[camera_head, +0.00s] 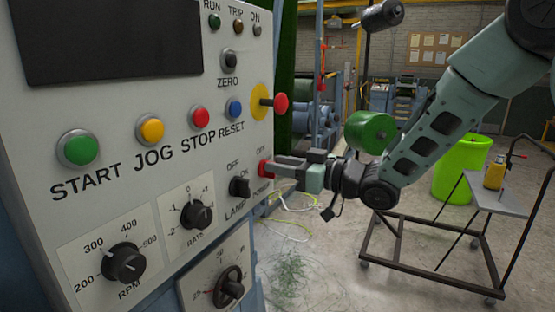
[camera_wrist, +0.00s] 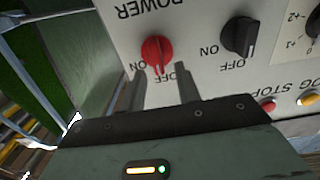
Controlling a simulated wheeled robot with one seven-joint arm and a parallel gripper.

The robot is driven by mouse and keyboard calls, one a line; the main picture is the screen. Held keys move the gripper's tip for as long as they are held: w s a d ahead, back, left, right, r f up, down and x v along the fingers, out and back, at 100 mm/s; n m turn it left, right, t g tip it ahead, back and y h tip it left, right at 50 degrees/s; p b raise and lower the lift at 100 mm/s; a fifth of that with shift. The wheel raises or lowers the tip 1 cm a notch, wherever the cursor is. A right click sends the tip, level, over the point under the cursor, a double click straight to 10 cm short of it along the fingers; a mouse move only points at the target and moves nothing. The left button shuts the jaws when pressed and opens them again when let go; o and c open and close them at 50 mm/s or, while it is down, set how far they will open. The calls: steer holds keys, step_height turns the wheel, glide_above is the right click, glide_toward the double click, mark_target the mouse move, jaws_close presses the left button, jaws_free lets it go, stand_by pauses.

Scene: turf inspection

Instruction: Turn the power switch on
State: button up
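The power switch is a red rotary knob (camera_head: 264,168) at the right edge of the control panel (camera_head: 150,110). In the wrist view, which is upside down, the red knob (camera_wrist: 156,50) has its grip bar pointing towards the OFF label, with ON to its left. My gripper (camera_head: 274,167) reaches in from the right, its fingertips close to the knob. In the wrist view my gripper (camera_wrist: 161,80) has its two fingers apart, with the knob's bar just ahead of the gap between them. Whether a finger touches the knob I cannot tell.
A black lamp knob (camera_head: 240,187) sits beside the power switch. A red mushroom button (camera_head: 280,103) sticks out above my gripper. Start (camera_head: 77,149), jog, stop and reset buttons line the panel. A cart (camera_head: 430,255) and a green bin (camera_head: 461,167) stand behind on the floor.

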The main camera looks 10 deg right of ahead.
steer(key=shift+w+a, duration=0.45)
steer(key=shift+a, duration=0.1)
jaws_close()
